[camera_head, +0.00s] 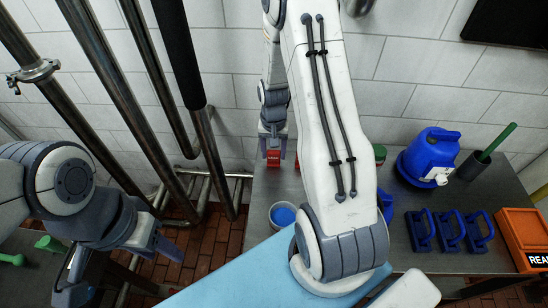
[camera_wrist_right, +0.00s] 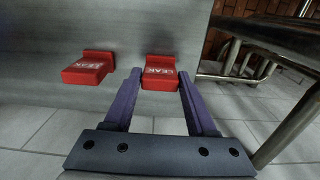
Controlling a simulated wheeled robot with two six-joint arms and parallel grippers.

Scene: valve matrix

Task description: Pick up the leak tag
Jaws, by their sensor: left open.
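Two red tags with white LEAK lettering rest side by side on the grey surface in the right wrist view. One leak tag (camera_wrist_right: 160,72) is between the fingertips of my right gripper (camera_wrist_right: 160,82), with a narrow gap at each side. The other leak tag (camera_wrist_right: 88,69) is left of the fingers. In the head view, my right gripper (camera_head: 272,150) reaches down to a red tag (camera_head: 273,158) at the table's far left corner; my arm hides part of that area. My left gripper (camera_head: 174,240) is open and empty, left of the table.
The grey table (camera_head: 255,190) carries a white tub with blue contents (camera_head: 283,215), a blue device (camera_head: 430,155), several blue brackets (camera_head: 450,232), a green-handled brush (camera_head: 497,142) and an orange box (camera_head: 522,238). Dark pipes (camera_head: 115,95) stand left of the table.

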